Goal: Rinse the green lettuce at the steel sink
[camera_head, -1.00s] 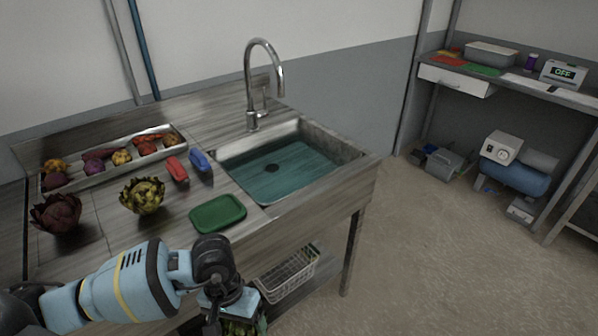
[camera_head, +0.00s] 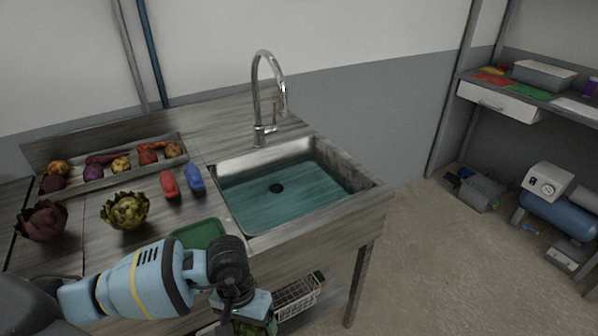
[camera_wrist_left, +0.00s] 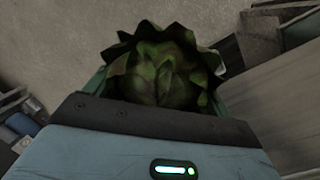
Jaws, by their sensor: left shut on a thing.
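The green lettuce (camera_wrist_left: 165,70) is a dark green leafy head, held between the fingers of my left gripper in the left wrist view. In the head view only a little of the lettuce (camera_head: 252,328) shows at the bottom edge, below my left gripper (camera_head: 243,306). The gripper is in front of the counter's front edge, to the left of and nearer than the sink. The steel sink (camera_head: 268,157) has a teal basin floor and a dark drain. A tall curved faucet (camera_head: 256,95) stands behind it; I see no running stream. My right gripper is out of view.
My arm partly covers a green board (camera_head: 200,233). A wire basket (camera_head: 297,297) sits below.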

